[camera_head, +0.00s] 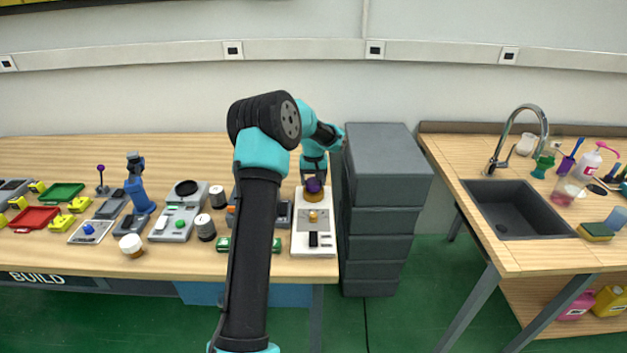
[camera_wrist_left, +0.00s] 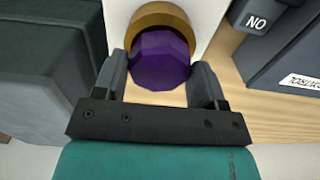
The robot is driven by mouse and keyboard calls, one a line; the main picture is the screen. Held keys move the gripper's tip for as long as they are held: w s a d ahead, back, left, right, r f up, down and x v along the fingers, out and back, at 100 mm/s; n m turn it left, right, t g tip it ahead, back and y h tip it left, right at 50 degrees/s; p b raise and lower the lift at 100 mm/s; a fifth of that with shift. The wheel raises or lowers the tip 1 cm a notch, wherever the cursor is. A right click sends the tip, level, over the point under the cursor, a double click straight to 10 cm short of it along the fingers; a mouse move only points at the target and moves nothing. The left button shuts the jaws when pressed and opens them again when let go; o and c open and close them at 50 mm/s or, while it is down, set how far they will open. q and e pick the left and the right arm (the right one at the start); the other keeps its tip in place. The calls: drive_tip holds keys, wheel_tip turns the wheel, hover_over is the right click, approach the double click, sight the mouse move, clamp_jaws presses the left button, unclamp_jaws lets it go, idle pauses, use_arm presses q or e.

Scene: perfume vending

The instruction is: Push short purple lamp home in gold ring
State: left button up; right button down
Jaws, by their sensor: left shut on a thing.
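The short purple lamp (camera_head: 314,186) is a faceted purple knob at the far end of a white panel (camera_head: 302,240). It also shows in the left wrist view (camera_wrist_left: 162,62). The gold ring (camera_head: 314,197) lies around or under the lamp's base; the ring also shows in the left wrist view (camera_wrist_left: 137,24), behind the lamp. My left gripper (camera_head: 314,176) points down at the lamp, and its two fingers (camera_wrist_left: 159,74) are shut on it, one on each side. How deep the lamp sits in the ring is hidden. My right gripper is not in view.
A stack of dark grey drawers (camera_head: 390,170) stands close to the right of the panel. An orange knob (camera_head: 313,216) and a black switch (camera_head: 313,240) sit on the panel's near part. Grey devices, jars (camera_head: 206,228) and coloured trays crowd the bench to the left.

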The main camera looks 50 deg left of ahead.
use_arm(q)
drive_tip(key=shift+f, duration=0.1)
idle(0.4)
drive_tip(key=o, duration=1)
drive_tip(key=shift+r, duration=3.5)
